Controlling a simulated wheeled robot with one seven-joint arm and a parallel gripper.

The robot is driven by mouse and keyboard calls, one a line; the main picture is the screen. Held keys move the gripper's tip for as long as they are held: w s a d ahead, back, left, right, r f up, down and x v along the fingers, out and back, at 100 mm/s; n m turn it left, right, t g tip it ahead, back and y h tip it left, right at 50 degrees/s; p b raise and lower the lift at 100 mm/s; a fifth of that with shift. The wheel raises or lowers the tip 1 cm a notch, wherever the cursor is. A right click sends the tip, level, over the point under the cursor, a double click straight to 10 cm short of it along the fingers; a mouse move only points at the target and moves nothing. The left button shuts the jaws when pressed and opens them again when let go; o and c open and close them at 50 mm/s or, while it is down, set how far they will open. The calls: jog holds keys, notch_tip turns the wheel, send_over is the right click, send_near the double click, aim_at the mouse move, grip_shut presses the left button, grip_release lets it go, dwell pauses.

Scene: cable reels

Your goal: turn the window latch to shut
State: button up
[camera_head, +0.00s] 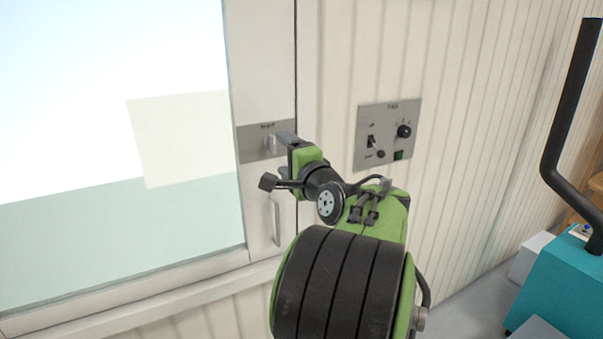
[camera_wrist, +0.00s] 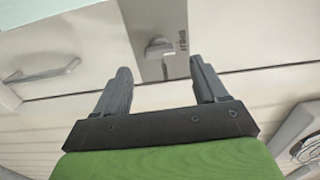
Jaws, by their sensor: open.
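The window latch (camera_head: 271,143) is a small light-coloured knob on a grey metal plate (camera_head: 253,148) fixed to the white window frame (camera_head: 262,70). In the wrist view the latch (camera_wrist: 158,47) sits ahead of the fingertips and between their lines. My gripper (camera_head: 284,139) is at the plate's right side in the head view. The gripper (camera_wrist: 160,75) also shows in the wrist view, its two dark fingers apart with nothing between them. Whether a finger touches the plate I cannot tell. Part of the plate's right end is hidden behind my gripper in the head view.
A pull handle (camera_head: 277,222) is on the frame below the latch; it also shows in the wrist view (camera_wrist: 45,70). A grey switch panel (camera_head: 387,136) is on the ribbed wall to the right. A teal machine (camera_head: 565,290) with a black bar (camera_head: 568,110) stands at the far right.

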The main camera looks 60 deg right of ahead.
jog(key=b+v, duration=0.1)
jog(key=v, duration=0.8)
jog(key=shift+s, duration=0.3)
jog(key=shift+w+a, duration=0.1)
jog(key=shift+a, duration=0.1)
jog(key=w+a+f+n+g+y, duration=0.1)
jog(key=w+a+f+n+y, duration=0.4)
jog(key=a, duration=0.4)
jog(key=w+a+f+n+g+y, duration=0.2)
jog(key=w+a+f+n+y, duration=0.15)
jog(key=a+n, duration=0.4)
jog(key=s+a+f+n+g+y, duration=0.1)
jog(key=s+a+f+n+g, duration=0.15)
jog(key=a, duration=0.35)
jog(key=s+a+f+n+g, duration=0.1)
jog(key=s+a+f+n, duration=0.1)
jog(key=a+f+n, duration=0.3)
jog(key=s+a+f+n+g, duration=0.3)
jog(key=s+a+f+n, duration=0.1)
jog(key=s, duration=0.4)
jog(key=shift+a, duration=0.35)
